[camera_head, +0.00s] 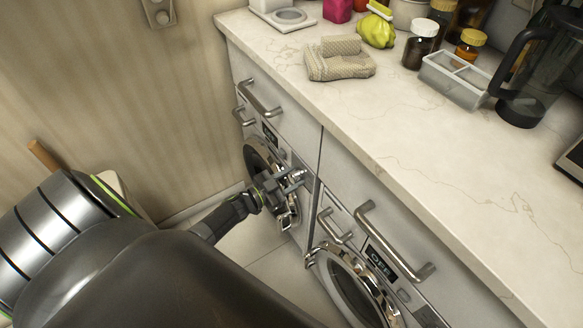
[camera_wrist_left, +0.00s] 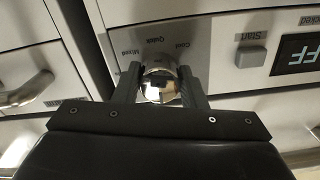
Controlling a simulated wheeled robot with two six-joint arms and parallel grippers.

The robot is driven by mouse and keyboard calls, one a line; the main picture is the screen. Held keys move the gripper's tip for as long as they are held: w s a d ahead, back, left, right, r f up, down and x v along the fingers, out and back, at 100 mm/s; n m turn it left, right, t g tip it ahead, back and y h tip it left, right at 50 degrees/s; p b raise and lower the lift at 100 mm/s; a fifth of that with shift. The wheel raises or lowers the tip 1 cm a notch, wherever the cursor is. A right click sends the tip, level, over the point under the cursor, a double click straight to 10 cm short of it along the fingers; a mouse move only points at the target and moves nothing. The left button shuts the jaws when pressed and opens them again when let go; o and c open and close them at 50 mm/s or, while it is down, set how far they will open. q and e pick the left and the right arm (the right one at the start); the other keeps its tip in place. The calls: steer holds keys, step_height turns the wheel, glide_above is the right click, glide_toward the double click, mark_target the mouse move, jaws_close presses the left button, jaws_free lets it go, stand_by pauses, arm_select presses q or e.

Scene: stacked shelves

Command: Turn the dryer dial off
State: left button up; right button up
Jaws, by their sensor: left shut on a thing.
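The dial (camera_wrist_left: 160,84) is a shiny chrome knob on a white machine's control panel, with the labels Mixed, Quick and Cool around it. My left gripper (camera_wrist_left: 160,78) is shut on the dial, with one finger on each side of it. In the head view my left gripper (camera_head: 290,182) is at the right end of the far machine's panel, and it mostly hides the dial. A dark display (camera_wrist_left: 299,54) beside the dial shows the letters FF, cut off by the picture edge. My right gripper is not in view.
The far machine has a round door (camera_head: 258,160) below its panel. A nearer machine (camera_head: 352,285) has a display (camera_head: 381,263) reading OFF. Drawer handles (camera_head: 392,240) stick out under the marble counter (camera_head: 420,150). A cloth (camera_head: 338,62), jars and a pitcher (camera_head: 537,75) stand above.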

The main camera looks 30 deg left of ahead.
arm_select(q)
steer(key=shift+n, duration=0.3)
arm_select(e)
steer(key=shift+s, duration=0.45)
arm_select(q)
steer(key=o, duration=1)
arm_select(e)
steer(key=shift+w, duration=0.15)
arm_select(q)
steer(key=v, duration=1.7)
steer(key=shift+s, duration=0.2)
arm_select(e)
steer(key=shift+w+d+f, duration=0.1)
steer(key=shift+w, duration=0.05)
arm_select(q)
steer(key=shift+f, duration=0.1)
